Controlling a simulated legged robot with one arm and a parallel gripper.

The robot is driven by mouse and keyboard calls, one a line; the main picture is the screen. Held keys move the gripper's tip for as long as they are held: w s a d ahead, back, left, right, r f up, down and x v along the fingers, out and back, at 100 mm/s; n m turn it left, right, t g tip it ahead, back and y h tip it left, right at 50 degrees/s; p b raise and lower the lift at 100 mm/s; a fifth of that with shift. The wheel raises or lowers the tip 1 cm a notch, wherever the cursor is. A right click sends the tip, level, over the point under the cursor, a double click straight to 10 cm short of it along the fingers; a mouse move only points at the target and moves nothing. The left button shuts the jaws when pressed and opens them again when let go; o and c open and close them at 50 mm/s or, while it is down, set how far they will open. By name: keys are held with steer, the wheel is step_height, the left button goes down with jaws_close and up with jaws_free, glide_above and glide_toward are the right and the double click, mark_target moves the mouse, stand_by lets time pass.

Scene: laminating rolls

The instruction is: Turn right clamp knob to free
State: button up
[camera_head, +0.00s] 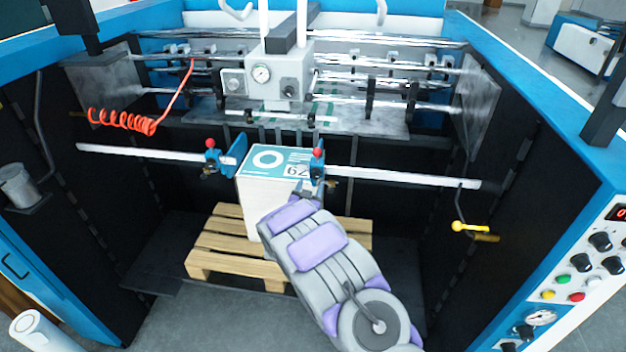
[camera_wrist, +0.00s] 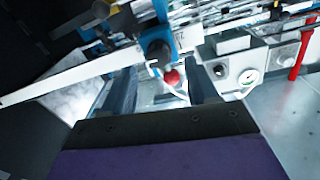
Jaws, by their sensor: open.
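The right clamp (camera_head: 317,168) is blue and sits on the white crossbar at the right edge of the paper stack. Its red ball knob (camera_head: 319,143) points up; in the wrist view the red knob (camera_wrist: 172,77) shows below a black collar. My gripper (camera_head: 309,188) is just below and in front of this clamp in the head view, its tips partly hidden against it. In the wrist view my gripper (camera_wrist: 162,78) is open, one dark finger on either side of the red knob. Contact with the knob cannot be told. The left clamp (camera_head: 228,160) also has a red knob.
The crossbar (camera_head: 400,178) runs across the machine. A white stack (camera_head: 262,190) stands on a wooden pallet (camera_head: 222,240). A gauge box (camera_head: 280,78) and rollers are behind. A yellow-handled crank (camera_head: 470,227) hangs right; a red coiled hose (camera_head: 125,120) hangs left.

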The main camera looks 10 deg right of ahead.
mark_target(314, 177)
steer(key=shift+x, duration=2.3)
steer(key=shift+d, duration=0.1)
steer(key=shift+c, duration=0.4)
steer(key=c, duration=1)
steer(key=shift+o, duration=0.2)
